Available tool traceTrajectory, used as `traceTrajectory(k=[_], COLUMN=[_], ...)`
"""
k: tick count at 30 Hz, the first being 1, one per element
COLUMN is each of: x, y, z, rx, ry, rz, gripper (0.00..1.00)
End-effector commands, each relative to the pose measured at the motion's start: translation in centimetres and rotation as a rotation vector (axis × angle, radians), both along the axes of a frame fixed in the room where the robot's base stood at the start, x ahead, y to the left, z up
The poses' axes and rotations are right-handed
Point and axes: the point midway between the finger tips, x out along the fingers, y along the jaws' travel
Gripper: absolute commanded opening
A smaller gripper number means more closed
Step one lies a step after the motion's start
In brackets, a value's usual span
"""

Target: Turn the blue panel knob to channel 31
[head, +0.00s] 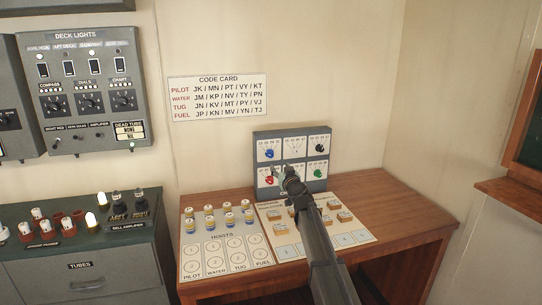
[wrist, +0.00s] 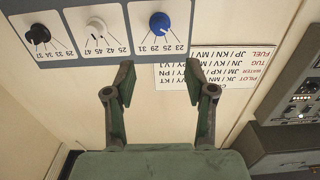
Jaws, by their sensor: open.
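The blue knob (head: 270,153) is at the upper left of the grey knob panel (head: 263,133) standing at the back of the wooden desk. In the wrist view, which is upside down, the blue knob (wrist: 160,22) sits on a white plate with marks including 31, 29, 25 and 23. Its exact pointer setting is too small to read. My gripper (wrist: 162,85) is open and empty, its fingers spread below the knob in that picture and apart from it. In the head view my gripper (head: 288,176) is before the panel's lower row, partly hiding it.
White (wrist: 96,27) and black (wrist: 38,33) knobs sit beside the blue one. Red (head: 269,180) and green (head: 318,174) knobs are below. Several small cylinders (head: 209,220) and blocks stand on the desk boards. The code card (head: 218,97) hangs on the wall.

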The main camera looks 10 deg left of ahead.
Motion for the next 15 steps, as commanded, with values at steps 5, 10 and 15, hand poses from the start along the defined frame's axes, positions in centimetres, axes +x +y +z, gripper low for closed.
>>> traceTrajectory(k=[5,10,15], x=[3.9,7.0,9.8], y=[1.5,2.9,4.2], z=[0.2,0.3,0.2], rx=[0.0,0.001,0.0], ry=[0.002,0.001,0.002], rz=[0.0,0.0,0.001], gripper=[0.55,0.55,0.55])
